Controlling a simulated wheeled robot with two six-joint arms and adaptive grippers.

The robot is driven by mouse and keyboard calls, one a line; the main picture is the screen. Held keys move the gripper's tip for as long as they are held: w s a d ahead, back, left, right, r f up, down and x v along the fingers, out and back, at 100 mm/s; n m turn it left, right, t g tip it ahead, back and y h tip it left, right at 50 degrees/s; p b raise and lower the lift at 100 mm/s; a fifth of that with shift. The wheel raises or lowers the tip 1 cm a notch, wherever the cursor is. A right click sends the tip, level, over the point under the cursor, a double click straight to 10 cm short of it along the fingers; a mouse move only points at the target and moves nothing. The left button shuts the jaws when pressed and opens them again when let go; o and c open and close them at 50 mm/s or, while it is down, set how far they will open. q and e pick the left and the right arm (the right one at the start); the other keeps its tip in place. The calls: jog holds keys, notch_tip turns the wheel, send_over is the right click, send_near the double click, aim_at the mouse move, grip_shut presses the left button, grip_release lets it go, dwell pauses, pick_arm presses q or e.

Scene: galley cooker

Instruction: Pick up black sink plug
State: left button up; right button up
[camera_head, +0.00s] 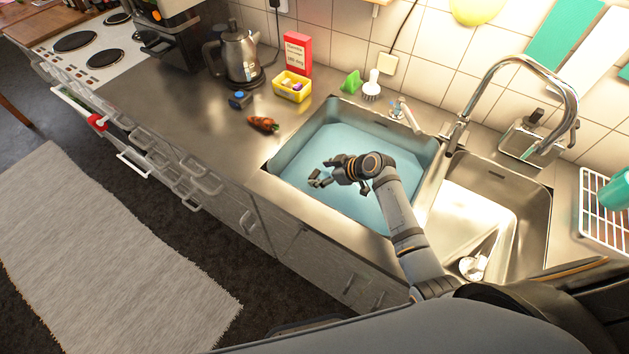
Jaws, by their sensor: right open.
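My right gripper (322,173) is open over the left sink basin (282,160), with its fingers pointing left. The basin holds a pale blue surface that looks like water. I cannot clearly make out a black sink plug; the dark fingers may hide it, and I cannot tell whether anything lies between them. A small black knob-like thing (534,116) stands on the steel ledge behind the right basin; I cannot tell what it is. My left gripper is not in view.
The right basin (507,226) holds a shiny object (473,265). A tall curved tap (572,95) rises behind the basins. A carrot (263,124), yellow tub (292,88), kettle (240,53) and dish brush (371,88) stand around the left basin. A wire rack (600,215) is at the right.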

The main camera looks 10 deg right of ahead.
aim_at(315, 174)
jog(key=x, duration=0.4)
jog(key=shift+w+f, duration=0.15)
jog(key=shift+f, duration=0.2)
jog(key=shift+c, duration=0.6)
jog(key=c, duration=1.1)
notch_tip(315, 174, up, 10)
jog(key=shift+d+r, duration=0.1)
